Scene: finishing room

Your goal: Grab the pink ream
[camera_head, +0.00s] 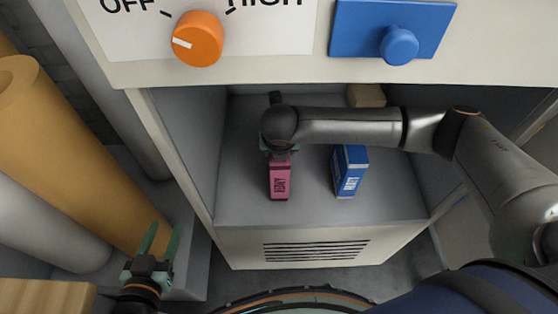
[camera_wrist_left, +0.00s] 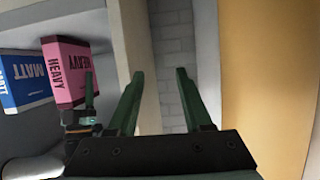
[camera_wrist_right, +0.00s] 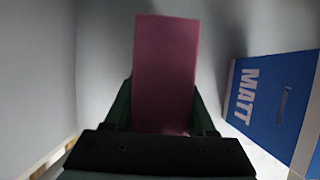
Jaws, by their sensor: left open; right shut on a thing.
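The pink ream (camera_head: 280,180), marked HEAVY, stands in the open compartment of the cabinet. My right arm reaches in from the right, and my right gripper (camera_head: 279,152) is shut on the ream from above and behind; its fingers are mostly hidden in the head view. In the right wrist view the ream (camera_wrist_right: 166,75) sits between the two fingers. The left wrist view also shows the ream (camera_wrist_left: 68,72) with a green finger beside it. My left gripper (camera_head: 160,241) is open and empty outside the cabinet, at the lower left.
A blue ream (camera_head: 350,172) marked MATT stands right of the pink one, with a gap between. A tan block (camera_head: 366,95) lies at the back. The cabinet has an orange knob (camera_head: 198,38) and blue panel (camera_head: 372,28) above. Large rolls (camera_head: 75,150) stand left.

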